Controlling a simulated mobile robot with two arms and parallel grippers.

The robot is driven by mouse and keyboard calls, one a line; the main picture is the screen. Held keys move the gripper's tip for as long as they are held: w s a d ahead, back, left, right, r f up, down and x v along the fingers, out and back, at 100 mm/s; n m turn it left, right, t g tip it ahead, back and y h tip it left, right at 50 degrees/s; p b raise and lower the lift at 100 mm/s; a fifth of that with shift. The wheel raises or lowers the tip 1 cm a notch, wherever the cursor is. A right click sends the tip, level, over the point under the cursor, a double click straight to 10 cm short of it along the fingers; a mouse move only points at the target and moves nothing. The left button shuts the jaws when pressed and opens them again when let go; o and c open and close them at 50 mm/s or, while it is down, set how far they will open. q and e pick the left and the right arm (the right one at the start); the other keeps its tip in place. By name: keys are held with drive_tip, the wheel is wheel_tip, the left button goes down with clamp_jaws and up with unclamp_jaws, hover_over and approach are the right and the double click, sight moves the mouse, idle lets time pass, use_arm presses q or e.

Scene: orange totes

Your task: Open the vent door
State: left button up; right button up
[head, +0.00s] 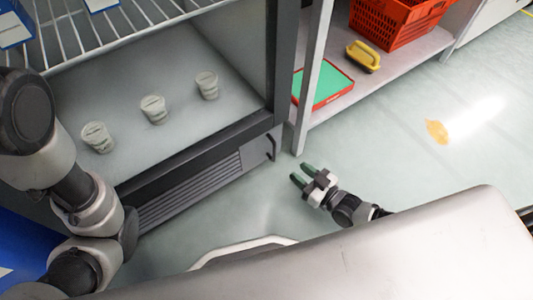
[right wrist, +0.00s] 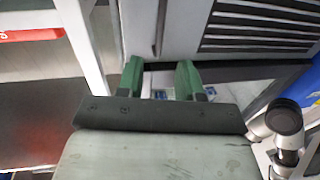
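The vent door (head: 205,178) is the grey louvred panel at the foot of the display fridge, and it looks shut. Its dark bar handle (head: 272,148) stands upright near the panel's right end. In the right wrist view the slats (right wrist: 262,27) are at the upper right and the handle (right wrist: 160,28) is top centre. My right gripper (head: 300,176) is open and empty, its green fingers apart, just in front and to the right of the handle. The fingertips show below the handle in the right wrist view (right wrist: 160,72), not around it. My left gripper is out of view.
Three pale cups, one of them a middle cup (head: 154,110), stand on the fridge floor. A shelf post (head: 315,80) rises close to the right of the handle. The shelf holds a green-and-red tray (head: 325,84), a yellow-handled tool (head: 363,55) and an orange basket (head: 395,22). Floor (head: 400,160) to the right is mostly clear.

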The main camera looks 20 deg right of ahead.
sight(275, 153)
drive_tip(key=b+x, duration=0.5)
drive_tip(key=x, duration=0.4)
drive_tip(key=shift+w+a+f, duration=0.1)
drive_tip(key=shift+w+a, duration=0.35)
drive_tip(key=shift+w, duration=0.3)
drive_tip(key=shift+c, duration=0.4)
clamp_jaws()
